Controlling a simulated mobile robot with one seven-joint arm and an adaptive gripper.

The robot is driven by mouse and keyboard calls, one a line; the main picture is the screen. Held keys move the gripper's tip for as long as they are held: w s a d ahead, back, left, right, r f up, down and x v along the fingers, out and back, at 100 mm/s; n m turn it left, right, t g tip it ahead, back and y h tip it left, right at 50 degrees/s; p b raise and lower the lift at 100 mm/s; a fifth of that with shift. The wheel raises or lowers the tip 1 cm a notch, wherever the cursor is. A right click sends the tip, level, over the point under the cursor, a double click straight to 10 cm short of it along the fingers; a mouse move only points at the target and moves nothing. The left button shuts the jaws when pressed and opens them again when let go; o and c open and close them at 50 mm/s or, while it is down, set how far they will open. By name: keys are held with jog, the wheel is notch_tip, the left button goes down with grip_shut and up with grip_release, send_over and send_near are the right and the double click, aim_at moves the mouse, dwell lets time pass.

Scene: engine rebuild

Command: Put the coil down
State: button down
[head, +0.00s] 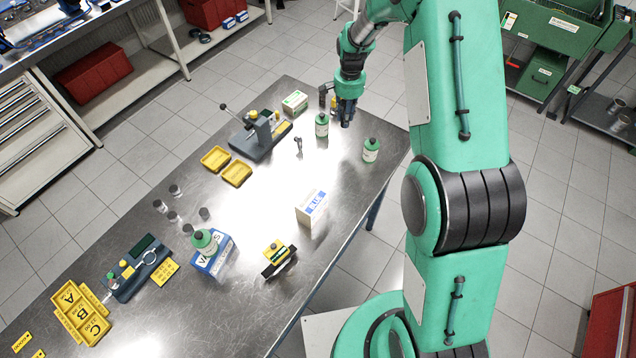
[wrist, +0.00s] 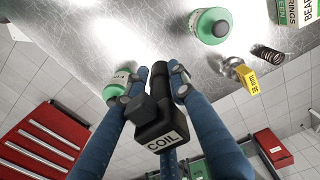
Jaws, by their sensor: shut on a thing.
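The coil (wrist: 157,122) is a black block with a white label reading COIL and a post-like part at its far end. In the wrist view it sits between the blue fingers of my gripper (wrist: 156,78), which is shut on it. In the head view my gripper (head: 347,112) is over the far right end of the steel table (head: 165,325), beyond two green bottles. I cannot make out the coil clearly there. Whether it touches the table cannot be told.
A green bottle (head: 322,124) and another bottle (head: 370,149) stand near my gripper. A bearings box (head: 295,102), a dark spring (wrist: 267,54) and a yellow-tagged part (wrist: 246,78) are close by. The table edge is near. Bare steel lies around the white box (head: 312,207).

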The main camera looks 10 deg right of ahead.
jog(key=s+a+b, duration=0.3)
jog(key=s+a, duration=0.9)
jog(key=s, duration=0.3)
jog(key=shift+s+a+f+m, duration=0.2)
jog(key=shift+a+f+m, duration=0.1)
jog(key=shift+a+f, duration=0.1)
jog(key=shift+f, duration=3.1)
jog(key=shift+f, duration=1.9)
jog(key=shift+f+b, duration=0.1)
jog(key=shift+b, duration=0.2)
jog(key=c, duration=1.4)
grip_release()
jog(key=shift+c, duration=0.2)
